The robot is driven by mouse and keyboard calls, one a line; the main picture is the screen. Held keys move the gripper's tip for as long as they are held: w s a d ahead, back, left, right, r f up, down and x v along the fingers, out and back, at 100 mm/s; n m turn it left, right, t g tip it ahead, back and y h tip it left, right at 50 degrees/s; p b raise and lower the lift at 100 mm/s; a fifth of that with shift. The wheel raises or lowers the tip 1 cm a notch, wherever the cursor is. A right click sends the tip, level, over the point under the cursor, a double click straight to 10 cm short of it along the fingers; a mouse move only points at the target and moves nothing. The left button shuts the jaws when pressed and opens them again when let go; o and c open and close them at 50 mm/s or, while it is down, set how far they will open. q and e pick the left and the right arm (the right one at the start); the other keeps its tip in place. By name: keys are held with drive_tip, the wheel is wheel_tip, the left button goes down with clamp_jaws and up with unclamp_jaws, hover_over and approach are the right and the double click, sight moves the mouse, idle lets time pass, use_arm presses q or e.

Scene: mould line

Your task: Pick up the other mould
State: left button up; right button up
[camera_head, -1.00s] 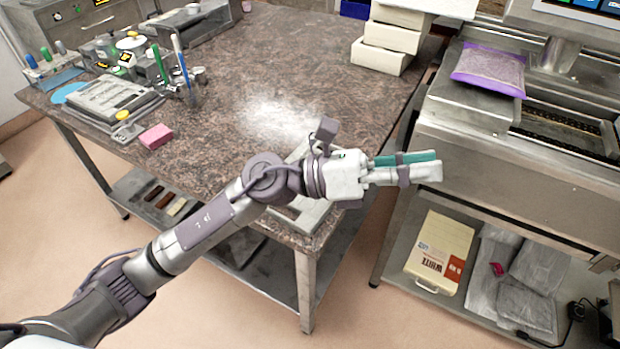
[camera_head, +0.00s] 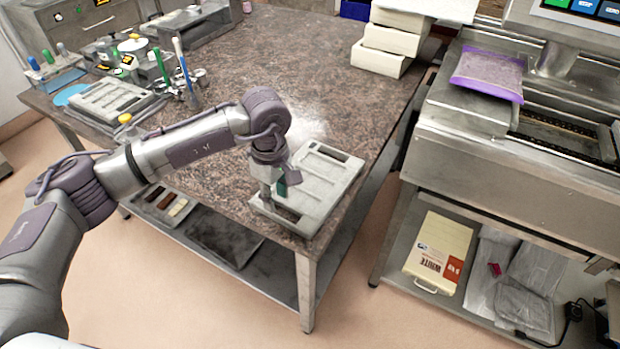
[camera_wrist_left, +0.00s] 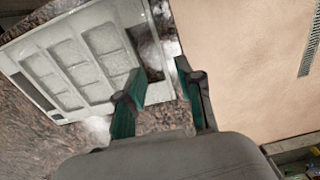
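A pale grey mould (camera_head: 322,178) with rectangular recesses lies on the front corner of the stone-topped table. It also fills the upper left of the left wrist view (camera_wrist_left: 85,62). My left gripper (camera_head: 272,192) points down at the near left end of this mould and hides part of it. In the left wrist view its two green-padded fingers (camera_wrist_left: 158,78) are apart, near the mould's end, with nothing seen held between them. Whether they touch the mould I cannot tell. A second grey mould (camera_head: 112,97) lies at the table's left side. My right gripper is not in view.
Pens in a holder (camera_head: 190,90) and a yellow-capped item (camera_head: 125,119) stand on the left. White boxes (camera_head: 385,45) are stacked at the back right. A metal machine bearing a purple bag (camera_head: 487,75) stands across a gap. The table's middle is clear apart from white powder.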

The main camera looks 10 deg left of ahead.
sight(278, 217)
use_arm(q)
drive_tip(key=shift+f, duration=0.8)
drive_tip(key=f+p, duration=0.2)
drive_tip(key=f, duration=0.2)
drive_tip(key=shift+s+p, duration=0.2)
drive_tip(key=shift+p, duration=0.2)
drive_tip(key=shift+d+f, duration=0.1)
drive_tip(key=shift+f, duration=0.55)
clamp_jaws()
drive_tip(key=shift+w, duration=0.1)
